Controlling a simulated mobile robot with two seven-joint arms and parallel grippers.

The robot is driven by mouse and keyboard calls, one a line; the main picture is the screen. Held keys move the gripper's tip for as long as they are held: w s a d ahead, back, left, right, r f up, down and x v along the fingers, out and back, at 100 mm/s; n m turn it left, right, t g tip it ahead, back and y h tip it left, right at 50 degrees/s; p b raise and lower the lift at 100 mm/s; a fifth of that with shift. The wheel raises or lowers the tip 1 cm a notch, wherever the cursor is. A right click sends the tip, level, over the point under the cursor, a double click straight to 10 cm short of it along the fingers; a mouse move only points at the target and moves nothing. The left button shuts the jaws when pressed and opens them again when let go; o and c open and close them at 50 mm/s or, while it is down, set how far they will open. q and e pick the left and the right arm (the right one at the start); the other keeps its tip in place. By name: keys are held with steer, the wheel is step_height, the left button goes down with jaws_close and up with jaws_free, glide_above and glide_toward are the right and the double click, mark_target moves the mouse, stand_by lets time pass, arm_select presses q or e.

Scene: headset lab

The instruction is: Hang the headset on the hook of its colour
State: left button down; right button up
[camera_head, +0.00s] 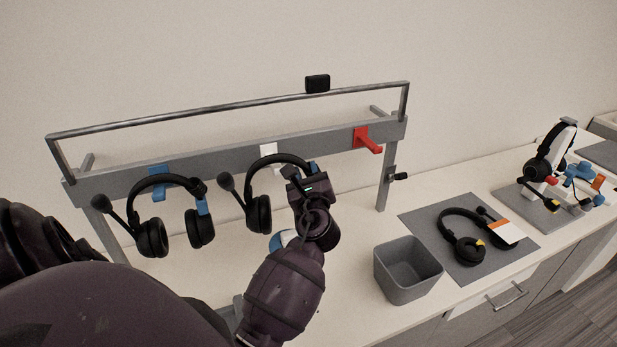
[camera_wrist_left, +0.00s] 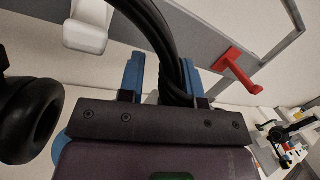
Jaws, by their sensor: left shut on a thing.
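My left gripper (camera_head: 303,172) is shut on the right side of the headband of a black headset (camera_head: 259,212), in front of the rack. In the left wrist view the headband (camera_wrist_left: 165,35) runs between the blue fingers. One ear cup and a microphone show; the other cup is hidden by my gripper, and no colour mark shows. The white hook (camera_head: 268,154) is just behind the band's top; whether they touch cannot be told. The red hook (camera_head: 368,140) is empty, to the right. Another black headset (camera_head: 153,237) with a blue mark hangs at the blue hook (camera_head: 159,170).
A grey bin (camera_head: 405,286) stands in front of the rack's right end. A headset with a yellow mark (camera_head: 462,249) and a white-orange card (camera_head: 506,231) lie on a grey mat (camera_head: 422,222). Another headset is on a stand (camera_head: 546,195) farther right.

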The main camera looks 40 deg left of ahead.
arm_select(q)
steer(key=shift+b+x, duration=0.3)
steer(key=shift+x, duration=0.9)
steer(key=shift+w+a+f, duration=0.15)
steer(key=shift+a+f, duration=0.55)
steer(key=shift+a, duration=0.15)
arm_select(e)
steer(key=shift+w+f, duration=0.25)
arm_select(q)
steer(key=c, duration=0.7)
jaws_free()
steer(key=shift+f, duration=0.1)
steer(key=b+v, duration=0.2)
steer(key=v, duration=0.8)
steer(key=shift+s+d, duration=0.25)
steer(key=shift+d, duration=0.05)
arm_select(e)
steer(key=shift+w+a+f, duration=0.1)
steer(key=shift+w+f, duration=0.25)
